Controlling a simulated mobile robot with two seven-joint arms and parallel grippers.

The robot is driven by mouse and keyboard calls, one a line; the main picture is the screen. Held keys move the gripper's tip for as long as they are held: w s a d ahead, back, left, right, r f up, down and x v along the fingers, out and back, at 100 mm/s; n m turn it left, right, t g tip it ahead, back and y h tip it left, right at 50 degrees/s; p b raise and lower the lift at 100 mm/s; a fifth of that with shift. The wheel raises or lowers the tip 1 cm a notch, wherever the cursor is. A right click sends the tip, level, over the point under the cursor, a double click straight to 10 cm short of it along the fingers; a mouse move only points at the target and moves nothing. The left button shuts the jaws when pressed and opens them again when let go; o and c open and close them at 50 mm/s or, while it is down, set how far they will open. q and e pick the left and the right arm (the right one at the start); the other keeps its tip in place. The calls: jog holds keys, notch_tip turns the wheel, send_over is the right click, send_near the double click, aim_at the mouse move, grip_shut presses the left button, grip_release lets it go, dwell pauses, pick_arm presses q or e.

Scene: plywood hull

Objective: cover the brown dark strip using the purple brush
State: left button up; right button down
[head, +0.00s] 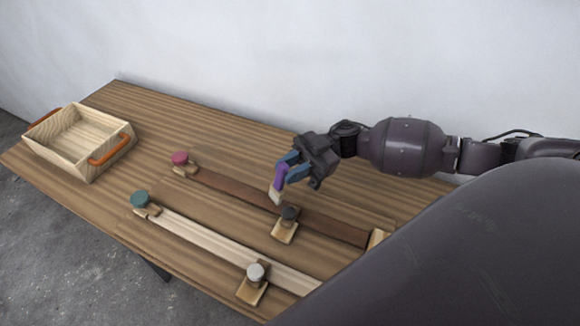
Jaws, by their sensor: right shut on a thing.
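The brown dark strip (335,228) lies on the wooden table, running from the pink-topped piece toward the lower right. My right gripper (285,172) is shut on the purple brush (279,177). The brush points down, with its pale bristles (274,196) at or just above the dark strip near its middle; I cannot tell whether they touch it. My left gripper is not in view.
A pale strip (222,243) lies nearer the front. Knobbed pieces stand near the strips: pink (180,159), teal (140,200), dark (289,213) and whitish (256,272). A wooden tray with orange handles (78,168) sits at the left. The back-left table is clear.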

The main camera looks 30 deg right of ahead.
jog(key=shift+w, duration=0.15)
jog(key=shift+w, duration=0.55)
jog(key=shift+f+b, duration=0.35)
dwell(0.4)
jog(key=shift+f, duration=0.1)
jog(key=shift+w, duration=0.15)
